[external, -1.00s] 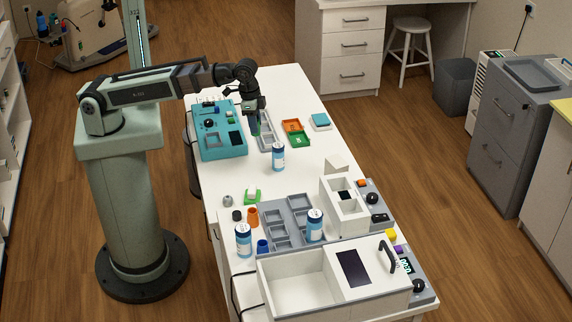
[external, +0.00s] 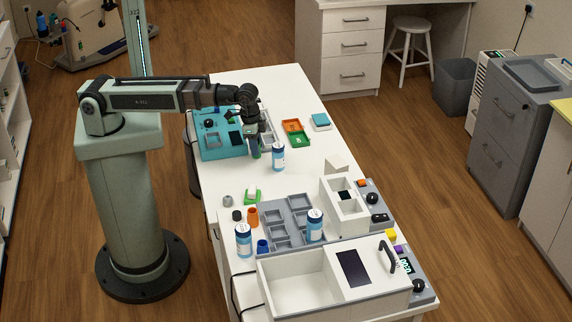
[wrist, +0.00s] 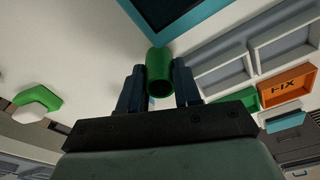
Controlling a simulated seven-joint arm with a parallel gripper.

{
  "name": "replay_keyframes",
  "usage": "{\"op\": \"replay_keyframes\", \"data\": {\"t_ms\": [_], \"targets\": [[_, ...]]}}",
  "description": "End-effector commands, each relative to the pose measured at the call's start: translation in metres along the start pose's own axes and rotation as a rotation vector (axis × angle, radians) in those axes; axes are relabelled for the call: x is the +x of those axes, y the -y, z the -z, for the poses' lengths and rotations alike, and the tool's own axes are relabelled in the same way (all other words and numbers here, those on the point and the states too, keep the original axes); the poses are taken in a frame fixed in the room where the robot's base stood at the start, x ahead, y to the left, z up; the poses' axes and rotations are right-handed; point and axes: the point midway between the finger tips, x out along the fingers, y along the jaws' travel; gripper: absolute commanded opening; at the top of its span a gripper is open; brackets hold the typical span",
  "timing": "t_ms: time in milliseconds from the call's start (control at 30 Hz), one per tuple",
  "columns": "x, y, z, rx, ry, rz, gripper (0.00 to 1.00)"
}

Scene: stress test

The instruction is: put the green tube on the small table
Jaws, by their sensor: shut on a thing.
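The green tube (wrist: 158,68) is between the two fingers of my gripper (wrist: 158,90) in the wrist view, its open end facing the camera. In the external view my gripper (external: 253,146) is shut on it, and only a bit of the green tube (external: 256,154) shows below the fingers. It is over the long white table (external: 300,172), just left of a blue-and-white bottle. I cannot tell whether the tube touches the tabletop. No separate table stands out as the small one.
A teal box (external: 222,146) and grey trays (external: 267,139) lie behind my gripper. A blue-and-white bottle (external: 278,157) stands close to its right. Orange and green bins (external: 296,132) are farther right. A green-and-white piece (external: 252,196) lies nearer the front. Clear tabletop lies between.

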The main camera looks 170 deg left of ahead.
Motion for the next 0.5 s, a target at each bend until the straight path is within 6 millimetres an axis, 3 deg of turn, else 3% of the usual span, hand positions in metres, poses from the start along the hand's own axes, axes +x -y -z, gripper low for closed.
{"op": "replay_keyframes", "data": {"t_ms": [433,467,500], "targets": [[0.0061,0.0000,-0.0007,0.000,0.000,0.000,0.04],[0.0060,0.0000,-0.0006,0.000,0.000,0.000,0.35],[0.0058,0.0000,-0.0005,0.000,-0.001,0.000,0.39]]}}
